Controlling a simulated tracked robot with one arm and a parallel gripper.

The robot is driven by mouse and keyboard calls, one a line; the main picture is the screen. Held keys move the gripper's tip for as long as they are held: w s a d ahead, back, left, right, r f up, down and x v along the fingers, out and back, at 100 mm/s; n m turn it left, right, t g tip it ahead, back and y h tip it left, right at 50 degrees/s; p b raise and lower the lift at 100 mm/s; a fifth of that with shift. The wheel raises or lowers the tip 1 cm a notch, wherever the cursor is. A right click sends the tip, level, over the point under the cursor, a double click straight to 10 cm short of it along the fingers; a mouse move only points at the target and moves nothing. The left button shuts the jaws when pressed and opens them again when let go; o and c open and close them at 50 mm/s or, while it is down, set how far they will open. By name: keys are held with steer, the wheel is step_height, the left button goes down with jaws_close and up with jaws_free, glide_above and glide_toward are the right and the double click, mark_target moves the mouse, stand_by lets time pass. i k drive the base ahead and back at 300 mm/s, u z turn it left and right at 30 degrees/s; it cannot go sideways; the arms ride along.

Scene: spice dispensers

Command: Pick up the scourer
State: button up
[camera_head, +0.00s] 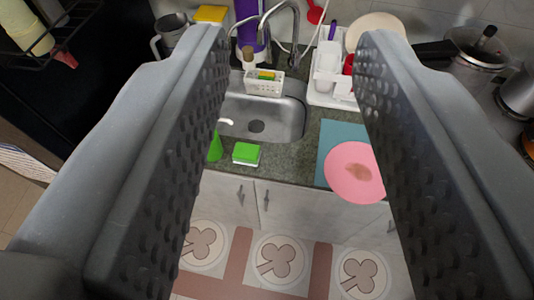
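A green block with a white underside, which looks like the scourer (246,153), lies on the counter's front edge, in front of the sink. My gripper (293,50) is open, with its two wide dark grey fingers at the left and right of the view. Nothing is between the fingers up close; the scourer shows in the gap, farther off and below, nearer the left finger. A small white caddy (263,86) at the back of the sink holds another yellow and green item, perhaps a sponge.
A green cone-shaped item (215,147), partly hidden by the left finger, stands just left of the scourer. The sink (283,119) is behind. A pink plate (354,173) on a blue board (338,138) is right. Cupboards (232,199) are below.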

mark_target(245, 154)
steer(key=z, duration=2.55)
steer(key=k, duration=1.85)
steer(key=u, duration=1.7)
steer(key=i, duration=1.5)
